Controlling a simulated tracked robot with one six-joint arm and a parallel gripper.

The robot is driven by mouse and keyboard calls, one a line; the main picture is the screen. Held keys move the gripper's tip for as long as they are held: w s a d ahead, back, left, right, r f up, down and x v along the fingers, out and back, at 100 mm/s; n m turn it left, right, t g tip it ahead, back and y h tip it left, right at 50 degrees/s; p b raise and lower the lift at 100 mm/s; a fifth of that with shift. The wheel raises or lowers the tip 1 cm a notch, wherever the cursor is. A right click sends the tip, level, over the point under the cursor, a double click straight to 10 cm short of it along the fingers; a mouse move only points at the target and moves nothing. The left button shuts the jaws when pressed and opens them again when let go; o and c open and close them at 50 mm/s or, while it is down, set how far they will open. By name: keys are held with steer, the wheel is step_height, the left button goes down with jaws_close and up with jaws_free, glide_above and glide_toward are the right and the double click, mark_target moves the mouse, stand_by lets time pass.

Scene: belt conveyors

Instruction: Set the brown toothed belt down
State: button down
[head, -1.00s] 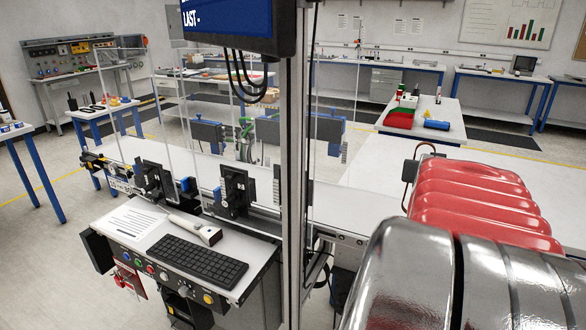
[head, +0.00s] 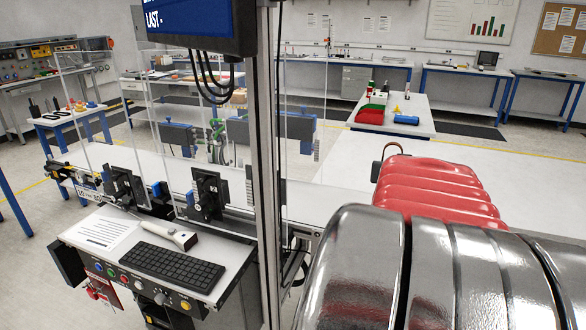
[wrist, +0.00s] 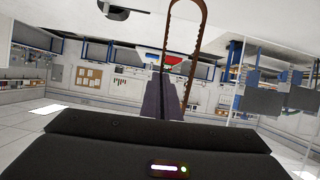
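The brown toothed belt (wrist: 203,40) hangs as a long narrow loop from my gripper (wrist: 165,98) in the wrist view. The dark fingers look closed together on one end of the loop, and the rest of it stretches away from them. In the head view only a small curved piece of the belt (head: 390,147) shows past the far end of my red and silver arm.
A long white surface (head: 340,168) lies beyond my arm, largely bare.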

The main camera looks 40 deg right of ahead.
steer(key=shift+f, duration=1.65)
steer(key=c, duration=2)
jaws_free()
steer(key=shift+v, duration=3.8)
